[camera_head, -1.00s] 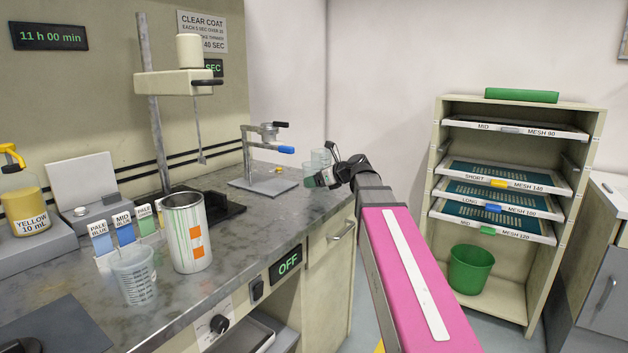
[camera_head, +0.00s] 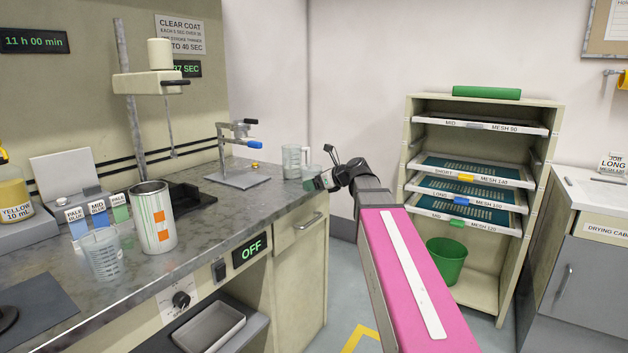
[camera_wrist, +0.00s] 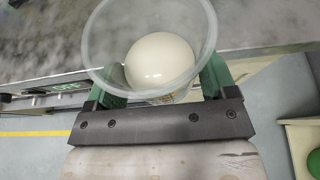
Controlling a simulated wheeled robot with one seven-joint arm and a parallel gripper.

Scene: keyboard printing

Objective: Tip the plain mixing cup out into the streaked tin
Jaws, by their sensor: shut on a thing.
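My gripper (camera_head: 322,181) is at the end of my arm by the far right end of the counter, shut on a clear cup (camera_wrist: 95,55). In the wrist view the cup's round rim faces the camera, with a smooth cream-white mass inside it and green fingers on both sides. The cup is small and partly hidden in the head view. The streaked tin (camera_head: 146,222), white with green streaks and orange squares, stands upright on the counter at left, well away from my gripper. A clear graduated cup (camera_head: 103,255) stands just left of the tin.
A clear jug (camera_head: 291,161) stands near my gripper. A clamp stand (camera_head: 238,178) and a stirrer on a post (camera_head: 150,83) stand behind the tin. A screen rack (camera_head: 480,180) with a green bin (camera_head: 446,261) stands right of my arm.

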